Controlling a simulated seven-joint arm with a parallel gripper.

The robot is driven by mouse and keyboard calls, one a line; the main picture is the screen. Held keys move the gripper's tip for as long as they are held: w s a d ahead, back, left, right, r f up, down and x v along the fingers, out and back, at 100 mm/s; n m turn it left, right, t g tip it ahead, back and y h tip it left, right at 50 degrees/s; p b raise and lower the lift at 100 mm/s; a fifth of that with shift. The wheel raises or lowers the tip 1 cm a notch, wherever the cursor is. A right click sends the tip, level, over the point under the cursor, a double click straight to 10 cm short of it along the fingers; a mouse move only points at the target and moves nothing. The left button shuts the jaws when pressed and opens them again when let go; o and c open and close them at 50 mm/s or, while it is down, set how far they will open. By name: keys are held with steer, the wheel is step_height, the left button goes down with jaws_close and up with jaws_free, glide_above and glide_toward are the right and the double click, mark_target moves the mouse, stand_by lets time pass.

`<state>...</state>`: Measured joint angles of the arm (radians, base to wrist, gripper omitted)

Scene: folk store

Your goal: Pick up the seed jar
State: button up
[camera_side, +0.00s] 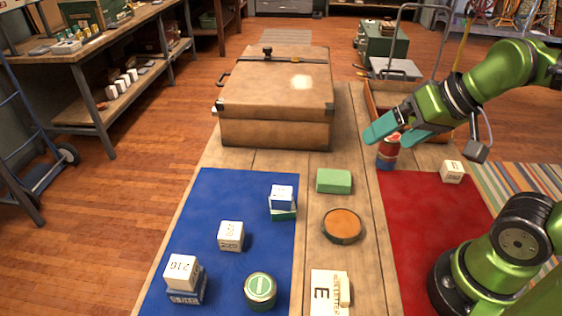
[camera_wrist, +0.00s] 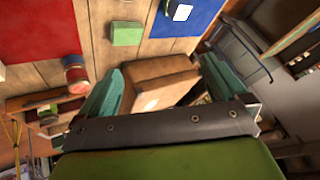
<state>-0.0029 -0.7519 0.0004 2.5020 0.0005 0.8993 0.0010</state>
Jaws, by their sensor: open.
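A red and dark-blue round jar (camera_side: 388,153) with a pale label stands upright on the wooden table, at the far edge of the red mat. A squat green tin (camera_side: 260,289) stands at the front of the blue mat. No readable label shows which one is the seed jar. My gripper (camera_side: 392,134) is open and empty, with teal fingers. In the side view its fingers overlap the top of the red jar. In the wrist view the red jar (camera_wrist: 76,76) lies left of the fingers, outside them, and the tan case shows between the fingertips (camera_wrist: 164,72).
A large tan case (camera_side: 277,95) fills the table's far end. A green block (camera_side: 334,181), a round brown-topped item (camera_side: 342,225) and a lettered box (camera_side: 328,292) lie mid-table. Numbered white blocks (camera_side: 231,235) stand on the blue mat.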

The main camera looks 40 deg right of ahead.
steer(key=shift+d, duration=0.1)
steer(key=w+d+f+m+g+h, duration=0.15)
steer(key=w+d, duration=0.25)
steer(key=d, duration=0.9)
steer(key=w+d+f+m+g+h, duration=0.1)
steer(key=w+d+f+m+h, duration=0.2)
steer(key=d, duration=1.1)
steer(key=w+d+m+g+h, duration=0.15)
steer(key=w+d, duration=0.35)
steer(key=d, duration=0.8)
steer(key=shift+y, duration=0.3)
steer(key=x, duration=1.1)
steer(key=shift+d+f, duration=0.1)
steer(key=shift+s+x, duration=0.2)
steer(key=shift+x, duration=1.15)
steer(key=shift+s+x, duration=0.2)
steer(key=shift+x, duration=1.15)
steer(key=shift+d, duration=0.15)
steer(key=c, duration=1.3)
